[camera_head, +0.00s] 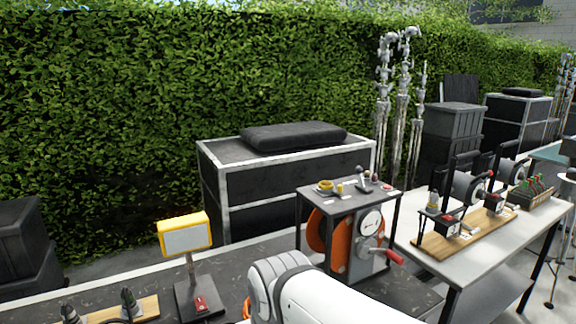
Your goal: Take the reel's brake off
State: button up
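An orange reel (317,230) stands upright in a dark frame (300,217) on the dark worktop, right of the middle. A round white dial (370,222) and a crank with a red handle (388,256) are on the frame's right side. I cannot make out which part is the brake or how it is set. My white arm link rises from the bottom edge, in front of the reel's lower left. My gripper is not in view.
A yellow-framed panel (186,234) on a post stands left of my arm. A wooden board (137,308) with dark plugs lies at the lower left. Several small items sit on the reel frame's top. A light table (425,254) at the right carries dark reels. A flight case (270,190) stands behind.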

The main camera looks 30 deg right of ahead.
aim_at(359, 169)
jog(key=u, duration=2)
jog(key=k, duration=1.35)
jog(key=z, duration=2.3)
jog(key=i, duration=1)
